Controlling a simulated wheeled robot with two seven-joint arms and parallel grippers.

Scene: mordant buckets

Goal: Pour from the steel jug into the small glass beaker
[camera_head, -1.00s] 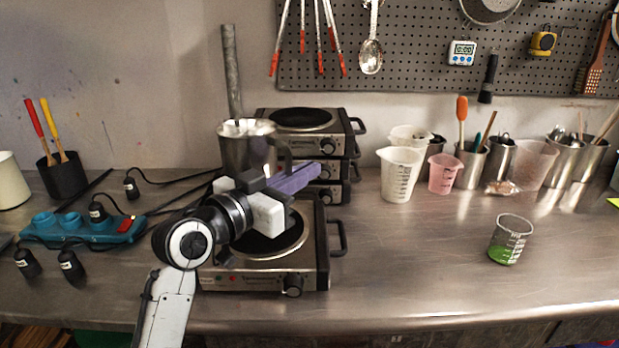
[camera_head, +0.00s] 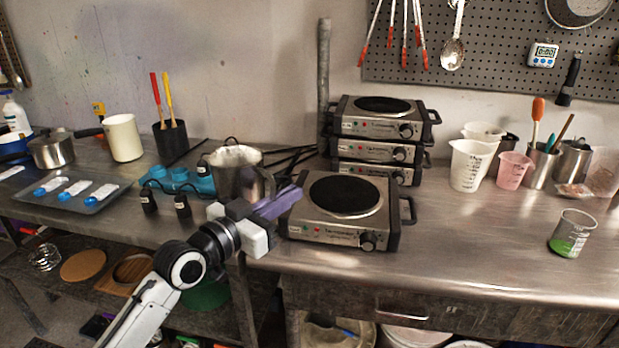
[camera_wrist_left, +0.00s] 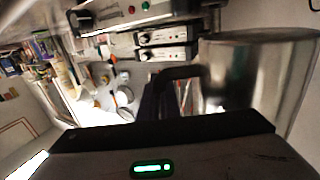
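The steel jug (camera_head: 238,178) is upright in my left gripper (camera_head: 284,203), whose purple fingers are shut at the handle on its right side. It hangs over the table's front left area, left of the front hot plate. In the left wrist view the jug (camera_wrist_left: 262,80) fills the right side, with its dark handle between the fingers. Its contents are hard to make out. The small glass beaker (camera_head: 571,236) stands upright on the steel table at the far right, with green liquid low in it. My right gripper is out of view.
A hot plate (camera_head: 345,212) stands right of my left gripper, with stacked hot plates (camera_head: 378,125) behind it. A white jug (camera_head: 468,166) and a pink beaker (camera_head: 512,171) stand farther right. Bare steel table (camera_head: 470,230) lies between the hot plate and the glass beaker.

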